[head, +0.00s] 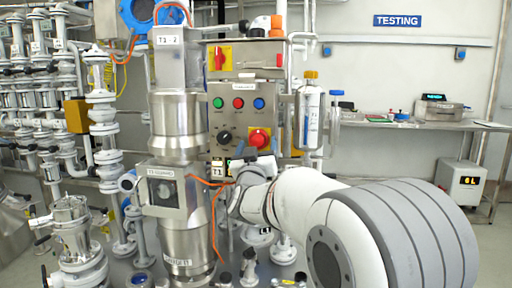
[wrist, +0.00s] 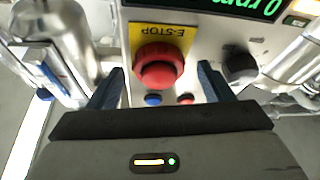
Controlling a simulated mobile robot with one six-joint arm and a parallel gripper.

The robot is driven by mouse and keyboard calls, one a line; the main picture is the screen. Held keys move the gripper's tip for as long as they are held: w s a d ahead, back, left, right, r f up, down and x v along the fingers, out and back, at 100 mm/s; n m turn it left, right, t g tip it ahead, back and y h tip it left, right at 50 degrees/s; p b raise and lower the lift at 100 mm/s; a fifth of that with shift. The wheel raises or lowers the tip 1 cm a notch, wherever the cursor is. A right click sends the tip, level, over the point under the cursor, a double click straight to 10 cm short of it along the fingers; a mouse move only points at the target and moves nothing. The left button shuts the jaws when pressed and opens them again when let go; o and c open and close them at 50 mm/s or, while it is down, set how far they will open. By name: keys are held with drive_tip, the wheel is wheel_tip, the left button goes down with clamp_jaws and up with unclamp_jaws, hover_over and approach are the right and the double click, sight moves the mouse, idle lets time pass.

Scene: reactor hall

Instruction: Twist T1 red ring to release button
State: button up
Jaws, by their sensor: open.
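The red E-stop button (head: 259,137) sits on a yellow plate at the lower right of the steel control panel (head: 231,96). In the wrist view the same red button (wrist: 158,66), with a wider red rim, shows upside down under the E-STOP lettering. My gripper (head: 257,147) is open, its two blue fingers just below the button. In the wrist view my gripper (wrist: 159,82) has one finger on each side of the button, with visible gaps. I see no contact. A T1 label (head: 218,172) is below the panel.
A black knob (head: 225,137) is beside the button, under green, red and blue push buttons. A steel column (head: 178,125) stands close left, with orange cables. A bench (head: 400,124) is at the back right.

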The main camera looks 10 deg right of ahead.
drive_tip(key=shift+w+d+r, duration=0.15)
drive_tip(key=shift+w+r, duration=0.05)
drive_tip(key=shift+w, duration=0.25)
drive_tip(key=shift+c, duration=0.2)
drive_tip(key=c, duration=0.9)
